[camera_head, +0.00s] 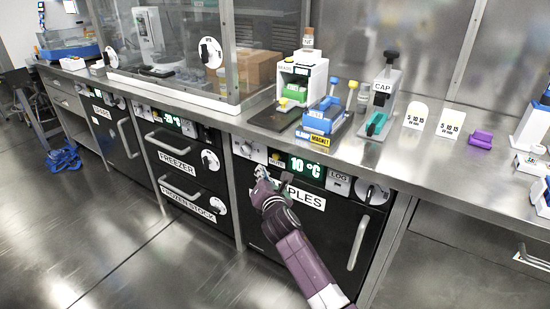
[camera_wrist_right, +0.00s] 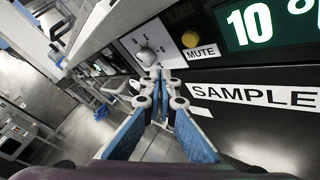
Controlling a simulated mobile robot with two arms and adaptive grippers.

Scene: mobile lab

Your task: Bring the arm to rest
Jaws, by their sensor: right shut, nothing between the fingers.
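My right arm, purple and dark, reaches up from the bottom of the head view. My right gripper (camera_head: 262,174) is in front of the upper left part of the samples fridge (camera_head: 315,228), just below its control panel. In the right wrist view my right gripper (camera_wrist_right: 158,72) has its blue-backed fingers brought together at the tips, with nothing between them. Its tips appear close to a grey knob (camera_wrist_right: 147,57) on the panel; I cannot tell whether they touch it. My left gripper is not in view.
The steel bench (camera_head: 350,150) runs above the fridge and carries a white device (camera_head: 300,80), a blue rack (camera_head: 325,118), a CAP device (camera_head: 383,92) and a purple block (camera_head: 481,139). Freezer drawers (camera_head: 172,146) stand left. The floor (camera_head: 130,235) at front left is clear.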

